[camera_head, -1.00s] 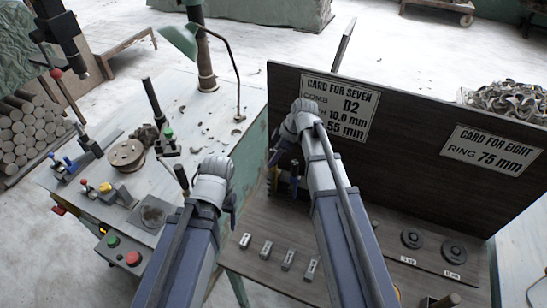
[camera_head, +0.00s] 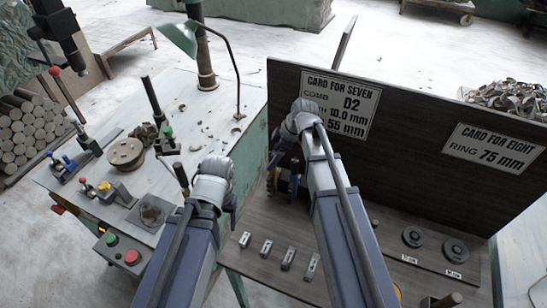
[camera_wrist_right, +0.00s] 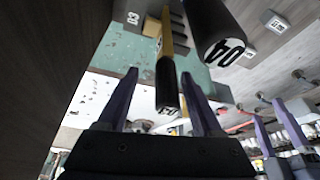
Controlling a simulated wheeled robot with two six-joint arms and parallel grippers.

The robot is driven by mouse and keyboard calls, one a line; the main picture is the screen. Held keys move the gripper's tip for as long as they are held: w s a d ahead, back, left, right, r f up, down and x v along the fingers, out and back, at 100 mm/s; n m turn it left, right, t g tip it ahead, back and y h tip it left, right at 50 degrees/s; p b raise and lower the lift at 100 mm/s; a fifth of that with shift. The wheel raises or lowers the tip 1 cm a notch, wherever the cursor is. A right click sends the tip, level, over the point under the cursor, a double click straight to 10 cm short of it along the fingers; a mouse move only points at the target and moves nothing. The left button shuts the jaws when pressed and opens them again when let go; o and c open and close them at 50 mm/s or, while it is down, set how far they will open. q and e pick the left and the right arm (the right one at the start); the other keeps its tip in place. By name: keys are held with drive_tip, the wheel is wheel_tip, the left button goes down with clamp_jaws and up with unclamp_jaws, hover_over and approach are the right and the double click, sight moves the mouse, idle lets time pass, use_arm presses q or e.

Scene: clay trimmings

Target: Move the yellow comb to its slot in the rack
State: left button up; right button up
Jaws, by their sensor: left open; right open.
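In the right wrist view, a narrow yellow piece with a black handle, apparently the yellow comb (camera_wrist_right: 166,42), points down between my right gripper's fingers. My right gripper (camera_wrist_right: 163,103) is open, with its purple fingers apart on either side of the black handle, and visible gaps on both sides. In the head view my right gripper (camera_head: 285,184) is low in front of the dark card board, and the comb is mostly hidden by my arm. My left gripper (camera_head: 230,208) is open and empty left of it, over the gap between the two tables. The comb's slot cannot be made out.
A thick black handle (camera_wrist_right: 217,38) marked 04 stands close to the yellow comb. Small labelled blocks (camera_head: 266,249) and black rings (camera_head: 412,236) lie on the dark shelf. The card board (camera_head: 420,115) rises behind.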

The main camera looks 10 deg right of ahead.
use_arm(q)
drive_tip(key=shift+r, duration=0.1)
use_arm(e)
drive_tip(key=shift+r, duration=0.1)
use_arm(q)
wheel_tip(320, 180, up, 7)
drive_tip(key=p, duration=0.7)
use_arm(e)
drive_tip(key=v, duration=0.7)
drive_tip(key=shift+r, duration=0.3)
drive_tip(key=shift+s+d, duration=0.1)
drive_tip(key=shift+d, duration=0.05)
